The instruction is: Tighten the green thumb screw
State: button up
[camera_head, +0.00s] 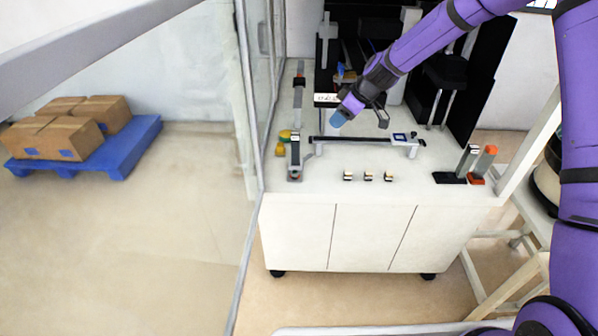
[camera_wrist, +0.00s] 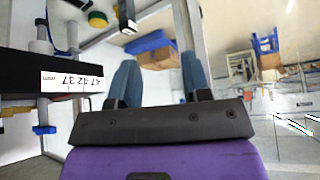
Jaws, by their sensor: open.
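A green round knob, which looks like the green thumb screw (camera_head: 285,135), is at the left side of the white bench top, with a yellow part beside it. In the wrist view the green knob (camera_wrist: 97,19) shows at the top left with yellow next to it. My gripper (camera_head: 338,118) is above the bench, right of the green knob and apart from it. In the wrist view my gripper (camera_wrist: 159,72) has its two blue fingers spread, with nothing between them. The green knob's threads and seat cannot be made out.
A black unit with a number display (camera_head: 326,100) stands close to my gripper; a blue knob (camera_wrist: 44,130) is below it. A dark rail (camera_head: 350,139) crosses the bench. Several small blocks (camera_head: 368,176) lie at the front. A glass panel (camera_head: 256,90) borders the left side.

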aim_at(296, 172)
jog(key=w+a+f+y, duration=0.1)
jog(key=w+a+f, duration=0.2)
jog(key=f, duration=0.6)
jog(key=w+a+f, duration=0.3)
jog(key=a+f, duration=0.2)
jog(key=f, duration=0.5)
jog(key=w+a+f+n+y, duration=0.1)
jog(key=w+a+f, duration=0.2)
jog(key=f, duration=0.7)
jog(key=shift+a+t+y, duration=0.3)
jog(key=shift+a, duration=0.1)
jog(key=c, duration=0.6)
